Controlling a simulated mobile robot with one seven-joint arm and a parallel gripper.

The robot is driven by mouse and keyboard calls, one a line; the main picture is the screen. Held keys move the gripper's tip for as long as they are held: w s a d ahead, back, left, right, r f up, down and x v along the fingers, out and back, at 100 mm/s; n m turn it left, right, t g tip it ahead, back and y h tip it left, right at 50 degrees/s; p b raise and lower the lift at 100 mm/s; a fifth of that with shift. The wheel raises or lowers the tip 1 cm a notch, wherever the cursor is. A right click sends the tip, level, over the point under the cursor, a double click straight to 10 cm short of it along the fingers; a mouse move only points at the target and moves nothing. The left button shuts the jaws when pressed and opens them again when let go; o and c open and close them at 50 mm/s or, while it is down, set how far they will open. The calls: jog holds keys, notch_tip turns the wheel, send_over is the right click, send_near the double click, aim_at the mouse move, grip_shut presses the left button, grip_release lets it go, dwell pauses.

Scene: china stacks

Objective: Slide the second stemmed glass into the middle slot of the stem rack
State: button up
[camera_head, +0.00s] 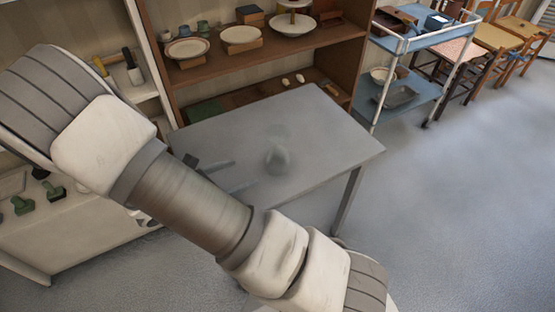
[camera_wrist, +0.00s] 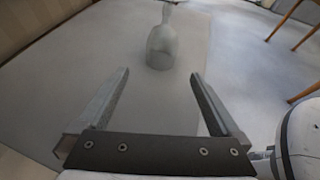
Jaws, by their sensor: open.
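A clear stemmed glass (camera_head: 277,158) is at the grey table, faint against its top. Its bowl is low and its stem and foot are above, so it looks upside down. In the wrist view the glass (camera_wrist: 161,48) is ahead of the fingers, near the middle of the gap, with its stem towards the top edge. My gripper (camera_head: 245,173) is open and empty, its two fingers pointing at the glass from the left. In the wrist view my gripper (camera_wrist: 160,73) shows its fingertips just short of the bowl. I cannot make out the stem rack or another stemmed glass.
The grey table (camera_head: 320,125) is otherwise bare. A brown shelf unit (camera_head: 335,50) with plates and bowls stands behind it. A blue trolley (camera_head: 410,45) and wooden chairs (camera_head: 500,40) stand back right. Open floor lies to the right. My arm hides part of the table's front.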

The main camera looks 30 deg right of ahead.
aim_at(276, 148)
jog(key=b+x, duration=0.2)
jog(key=x, duration=0.6)
jog(key=shift+d+f, duration=0.2)
jog(key=shift+d, duration=0.05)
jog(key=shift+r+b+x, duration=0.2)
jog(key=shift+b+x, duration=1.05)
jog(key=shift+x, duration=1.75)
jog(key=shift+s+d, duration=0.15)
jog(key=shift+c, duration=0.2)
jog(key=c, duration=1.3)
jog(key=shift+r+p, duration=1.35)
jog(key=shift+r, duration=1.2)
jog(key=shift+s+a+r+p, duration=0.4)
jog(key=shift+s+r+p, duration=0.5)
jog(key=shift+s, duration=1)
jog(key=shift+s+a+r+p, duration=0.5)
jog(key=shift+s+r, duration=0.6)
jog(key=shift+s, duration=0.8)
jog(key=shift+s+a+r+p, duration=0.3)
jog(key=shift+s+r+p, duration=0.6)
jog(key=shift+s, duration=1)
